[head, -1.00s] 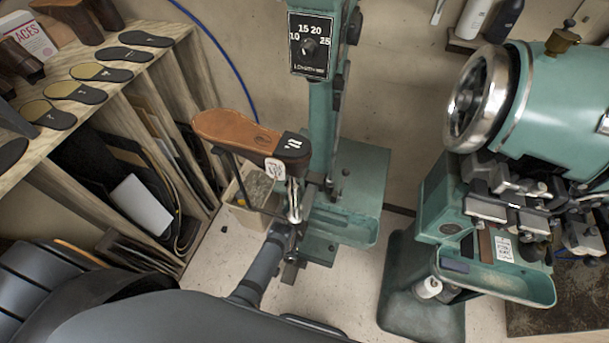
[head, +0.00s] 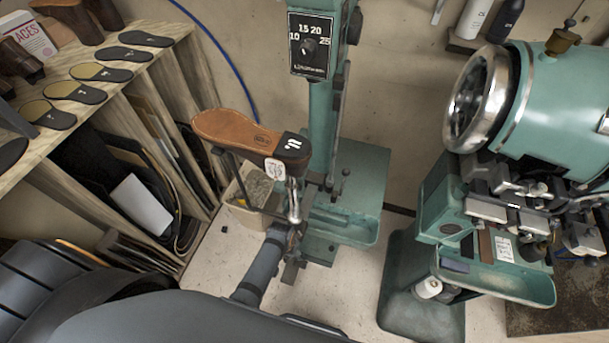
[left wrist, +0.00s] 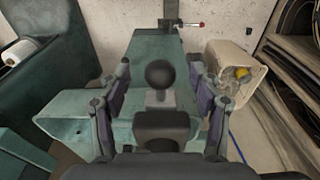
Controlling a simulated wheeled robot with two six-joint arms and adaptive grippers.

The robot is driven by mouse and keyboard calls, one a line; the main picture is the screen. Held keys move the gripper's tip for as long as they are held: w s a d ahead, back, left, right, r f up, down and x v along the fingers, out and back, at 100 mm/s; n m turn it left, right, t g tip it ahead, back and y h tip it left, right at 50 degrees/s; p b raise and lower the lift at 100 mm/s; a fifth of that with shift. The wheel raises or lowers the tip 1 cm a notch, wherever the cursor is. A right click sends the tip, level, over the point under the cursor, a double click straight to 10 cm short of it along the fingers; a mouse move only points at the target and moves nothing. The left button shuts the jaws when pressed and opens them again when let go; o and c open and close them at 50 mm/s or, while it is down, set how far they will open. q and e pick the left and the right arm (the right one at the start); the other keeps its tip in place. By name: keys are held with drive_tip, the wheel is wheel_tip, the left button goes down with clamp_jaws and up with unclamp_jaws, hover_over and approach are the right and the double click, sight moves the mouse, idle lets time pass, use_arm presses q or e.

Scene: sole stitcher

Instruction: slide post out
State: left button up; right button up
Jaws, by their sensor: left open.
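The green machine with the dial (head: 310,45) stands at the centre of the head view. My left arm reaches up from below to the post's foot. In the left wrist view, my left gripper (left wrist: 159,72) is open, its fingers either side of a black ball knob (left wrist: 160,73) on a grey block (left wrist: 160,99). My right gripper is not in view.
A wooden shelf (head: 170,40) with soles stands close on the left. A pale bin (head: 237,213) stands on the floor beside the post. A larger green machine (head: 560,90) with a handwheel (head: 476,100) stands at the right. Bare floor lies between the machines.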

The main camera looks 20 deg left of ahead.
use_arm(q)
wheel_tip(320, 180, up, 6)
drive_tip(key=s, duration=0.2)
drive_tip(key=shift+d+f, duration=0.15)
idle(0.4)
drive_tip(key=f, duration=0.2)
drive_tip(key=w+f, duration=0.1)
drive_tip(key=f, duration=0.1)
drive_tip(key=w+f, duration=0.1)
drive_tip(key=f, duration=0.2)
drive_tip(key=shift+w, duration=0.65)
